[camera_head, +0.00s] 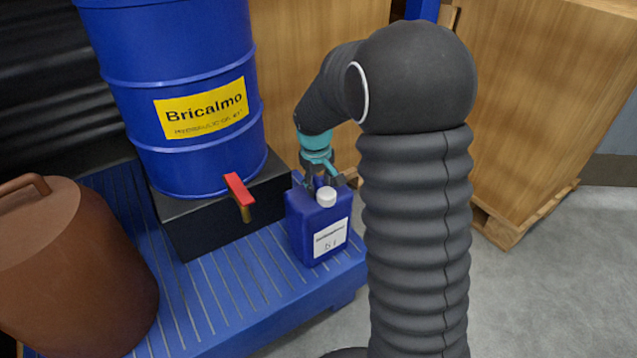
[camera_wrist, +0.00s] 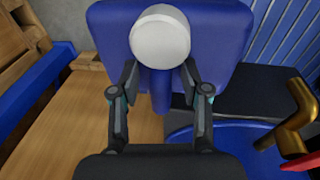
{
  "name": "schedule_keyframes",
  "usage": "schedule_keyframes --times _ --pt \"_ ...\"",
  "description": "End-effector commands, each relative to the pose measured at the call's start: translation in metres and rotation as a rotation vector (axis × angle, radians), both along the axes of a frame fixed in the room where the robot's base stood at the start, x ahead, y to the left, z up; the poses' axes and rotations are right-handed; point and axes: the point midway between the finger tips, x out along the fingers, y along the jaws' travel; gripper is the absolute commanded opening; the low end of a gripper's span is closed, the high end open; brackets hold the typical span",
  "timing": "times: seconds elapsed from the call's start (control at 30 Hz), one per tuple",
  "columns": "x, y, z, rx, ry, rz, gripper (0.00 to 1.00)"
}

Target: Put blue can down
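The blue can (camera_head: 304,231) has a white cap and a white label. It looks upright at the front right part of the blue slatted platform (camera_head: 254,290); I cannot tell whether its base fully touches the slats. My gripper (camera_head: 322,181) is at the top of the can, just behind the cap. In the wrist view, the can (camera_wrist: 222,40) fills the top middle, with its cap (camera_wrist: 160,37) in front. The two fingers of my gripper (camera_wrist: 158,82) stand apart on either side of the can's handle (camera_wrist: 160,100), with gaps showing beside it. The fingertips are partly hidden near the cap.
A large blue drum (camera_head: 180,75) with a yellow label sits on a black block (camera_head: 215,232), left of the can. Its red-handled tap (camera_head: 238,190) sticks out near the can. A brown container (camera_head: 75,275) stands at the left. Wooden crates (camera_head: 545,100) are behind; grey floor is free at right.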

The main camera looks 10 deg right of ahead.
Motion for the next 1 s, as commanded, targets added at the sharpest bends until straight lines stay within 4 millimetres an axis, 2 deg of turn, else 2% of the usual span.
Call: schedule_keyframes --times 0.27,0.37,0.7,0.83,1.0 --pt "0.0 0.0 0.008 0.0 -0.003 0.0 0.46" --pt "-0.002 0.002 0.021 0.0 -0.003 -0.001 0.46" --pt "-0.012 0.008 0.087 -0.001 -0.004 0.0 0.46" --pt "-0.015 0.01 0.106 0.0 -0.003 0.0 0.46" --pt "-0.018 0.011 0.118 0.0 -0.001 0.0 0.46"
